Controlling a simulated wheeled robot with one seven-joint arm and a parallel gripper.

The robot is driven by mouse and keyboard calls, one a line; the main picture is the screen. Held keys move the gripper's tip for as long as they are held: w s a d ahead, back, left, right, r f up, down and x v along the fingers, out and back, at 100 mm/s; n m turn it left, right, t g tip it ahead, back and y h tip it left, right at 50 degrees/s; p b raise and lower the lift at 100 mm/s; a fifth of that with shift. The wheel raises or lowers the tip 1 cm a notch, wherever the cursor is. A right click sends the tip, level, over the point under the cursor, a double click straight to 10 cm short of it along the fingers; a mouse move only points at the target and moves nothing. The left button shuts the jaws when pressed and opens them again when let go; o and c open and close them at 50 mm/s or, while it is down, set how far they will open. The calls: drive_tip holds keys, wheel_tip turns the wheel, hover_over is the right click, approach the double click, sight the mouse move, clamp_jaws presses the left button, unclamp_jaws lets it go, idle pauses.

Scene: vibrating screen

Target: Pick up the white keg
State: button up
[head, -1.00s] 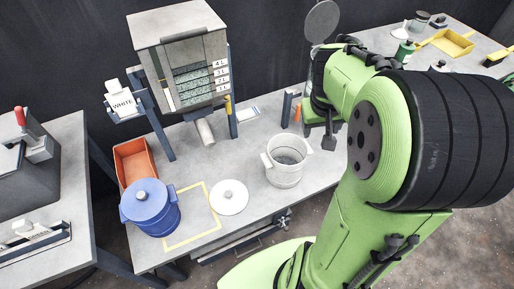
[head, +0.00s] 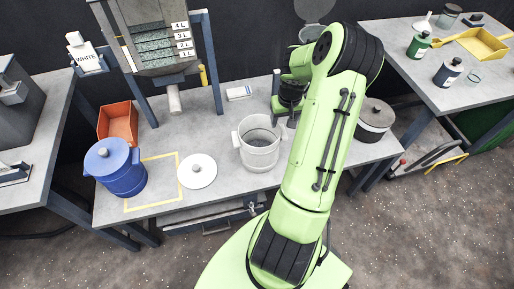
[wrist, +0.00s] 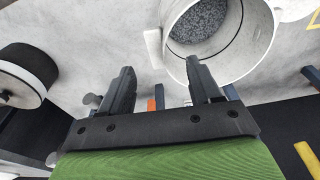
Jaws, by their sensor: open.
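The white keg (head: 262,158) is an open, lidless pot with side handles, upright on the grey bench left of my arm. In the wrist view the keg (wrist: 236,62) is at the top, with grey granules inside. My gripper (wrist: 162,72) is open and empty; its right finger overlaps the keg's near rim in that view, and the left finger is over bare bench. I cannot tell whether the finger touches the keg. In the head view my gripper (head: 287,119) is partly hidden by my arm, close to the keg's right side.
A white lid (head: 197,172) lies left of the keg. Farther left are a blue lidded pot (head: 117,176) and an orange bin (head: 117,122). A dark-banded white pot (head: 374,122) stands right of my arm. A hopper (head: 160,45) rises behind.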

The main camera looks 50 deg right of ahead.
sight(282, 131)
drive_tip(key=f+b, duration=0.1)
drive_tip(key=f, duration=0.2)
drive_tip(key=w+d+f+b, duration=0.1)
drive_tip(key=f, duration=0.3)
drive_tip(key=f+b, duration=0.1)
drive_tip(key=f, duration=0.2)
drive_tip(key=shift+w+d+f, duration=0.15)
drive_tip(key=shift+f, duration=0.2)
drive_tip(key=shift+r, duration=0.1)
clamp_jaws()
